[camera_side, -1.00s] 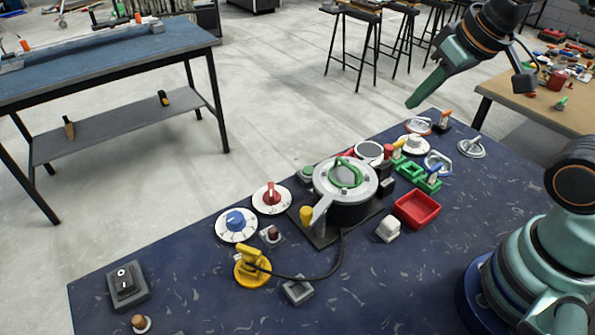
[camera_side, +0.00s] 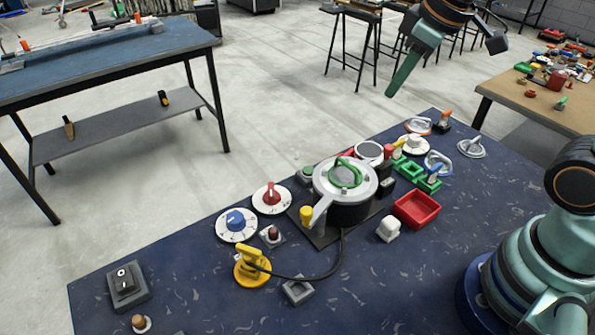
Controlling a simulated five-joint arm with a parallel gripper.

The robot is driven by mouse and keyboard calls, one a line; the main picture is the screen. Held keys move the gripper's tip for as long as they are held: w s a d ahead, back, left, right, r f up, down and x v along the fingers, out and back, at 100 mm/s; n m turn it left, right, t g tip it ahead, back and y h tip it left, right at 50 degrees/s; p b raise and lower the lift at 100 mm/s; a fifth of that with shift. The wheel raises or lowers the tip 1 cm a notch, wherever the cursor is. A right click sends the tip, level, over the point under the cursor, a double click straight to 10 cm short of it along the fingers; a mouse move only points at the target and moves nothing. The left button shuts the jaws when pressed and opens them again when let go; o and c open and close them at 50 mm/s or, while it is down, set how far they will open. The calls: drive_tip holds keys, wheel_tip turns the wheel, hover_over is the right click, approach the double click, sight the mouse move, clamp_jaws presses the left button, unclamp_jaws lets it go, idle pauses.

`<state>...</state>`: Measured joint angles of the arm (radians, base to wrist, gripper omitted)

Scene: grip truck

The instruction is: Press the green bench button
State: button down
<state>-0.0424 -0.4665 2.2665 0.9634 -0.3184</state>
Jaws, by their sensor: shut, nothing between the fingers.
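A small round button with a greenish top (camera_side: 308,171) sits on the blue bench (camera_side: 400,285), close to the left rear of the silver pot (camera_side: 346,184). It is small in the picture and the pot partly crowds it. My gripper (camera_side: 390,94) is shut and empty, its green fingers pointing down and left. It hangs in the air, above and to the right of the button, well apart from it.
A red-knob dial (camera_side: 271,198), a blue-knob dial (camera_side: 236,225), a dark red button (camera_side: 272,234) and a yellow device (camera_side: 251,267) with a black cable stand left of the pot. A red tray (camera_side: 416,209) and green parts (camera_side: 411,169) lie right. The front bench is mostly clear.

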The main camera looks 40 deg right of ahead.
drive_tip(key=w+a+f+n+g, duration=0.2)
drive_tip(key=w+a+n, duration=0.1)
drive_tip(key=w+n, duration=0.35)
drive_tip(key=n+g, duration=0.2)
drive_tip(key=n, duration=0.5)
hover_over(309, 170)
wheel_tip(309, 170, down, 7)
wheel_tip(309, 170, down, 14)
drive_tip(key=shift+r, duration=0.1)
